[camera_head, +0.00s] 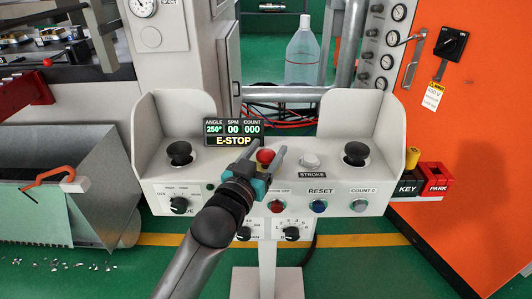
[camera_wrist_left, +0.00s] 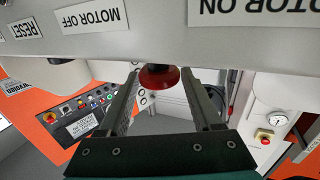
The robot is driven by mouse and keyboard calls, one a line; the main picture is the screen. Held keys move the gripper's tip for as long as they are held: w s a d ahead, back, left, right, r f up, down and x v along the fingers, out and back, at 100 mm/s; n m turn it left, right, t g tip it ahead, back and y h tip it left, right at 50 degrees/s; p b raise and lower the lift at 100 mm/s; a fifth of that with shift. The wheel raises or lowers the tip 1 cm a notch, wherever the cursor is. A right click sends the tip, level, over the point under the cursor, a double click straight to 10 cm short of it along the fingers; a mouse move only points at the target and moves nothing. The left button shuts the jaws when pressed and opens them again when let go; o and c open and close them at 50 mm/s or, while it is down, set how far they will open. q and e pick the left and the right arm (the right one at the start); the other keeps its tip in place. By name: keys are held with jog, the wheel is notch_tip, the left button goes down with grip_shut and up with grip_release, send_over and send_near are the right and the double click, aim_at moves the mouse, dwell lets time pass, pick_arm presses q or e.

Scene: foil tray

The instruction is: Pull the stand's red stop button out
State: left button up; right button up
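The red stop button (camera_head: 265,156) is a round mushroom head on the upper middle of the grey control stand (camera_head: 338,183). My left gripper (camera_head: 273,148) reaches up to it, with one finger on each side. In the left wrist view, the red button (camera_wrist_left: 160,78) sits between the two spread fingers (camera_wrist_left: 161,73), with visible gaps, so the gripper looks open and not closed on it. The stand's display (camera_head: 233,132) reads E-STOP, with angle 250°. My right gripper is in no view.
Black mushroom buttons (camera_head: 180,153) (camera_head: 355,153) sit in the stand's side guards. A STROKE knob (camera_head: 310,161), a red button (camera_head: 277,206) and a blue RESET button (camera_head: 318,206) are close by. A metal chute (camera_head: 60,190) stands left, an orange cabinet (camera_head: 480,120) right.

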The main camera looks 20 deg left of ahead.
pick_arm(q)
jog(key=shift+o, duration=1.1)
jog(key=shift+f, duration=0.1)
jog(key=shift+s+f, duration=0.1)
jog(key=shift+s, duration=0.15)
jog(key=shift+s+a, duration=0.1)
jog(key=shift+s, duration=0.25)
jog(key=s+a+p, duration=0.1)
jog(key=s+p, duration=0.2)
jog(key=s, duration=1.1)
jog(key=shift+a+p, duration=0.3)
jog(key=shift+p, duration=0.05)
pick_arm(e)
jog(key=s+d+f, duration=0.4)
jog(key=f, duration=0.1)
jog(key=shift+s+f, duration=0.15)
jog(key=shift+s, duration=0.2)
